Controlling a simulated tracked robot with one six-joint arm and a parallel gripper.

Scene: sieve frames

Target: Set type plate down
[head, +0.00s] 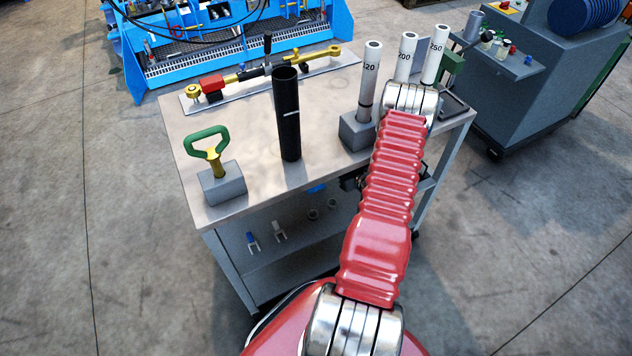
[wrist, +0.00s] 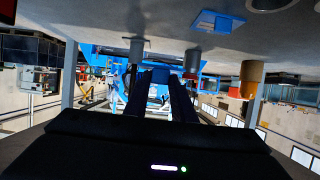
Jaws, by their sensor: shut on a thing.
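My gripper (wrist: 163,74) shows in the wrist view as two dark fingers reaching away from the camera, close together. It is shut on the type plate, which is barely visible: the bright blue behind the fingertips makes its outline hard to tell. The wrist picture appears upside down, with a grey surface across the top. A flat blue piece (wrist: 218,21) with a paler inset lies on that surface, to the right of the fingers and apart from them. In the head view my gripper is mostly hidden behind my red arm and the table edge.
The table (head: 240,125) carries a black tube (head: 287,115), a green-handled tool (head: 208,145) in a grey block, and white numbered cylinders (head: 369,75). A lower shelf (head: 290,262) holds small parts. In the wrist view an orange-and-brown part (wrist: 250,78) and a dark cylinder (wrist: 192,62) stand near the fingers.

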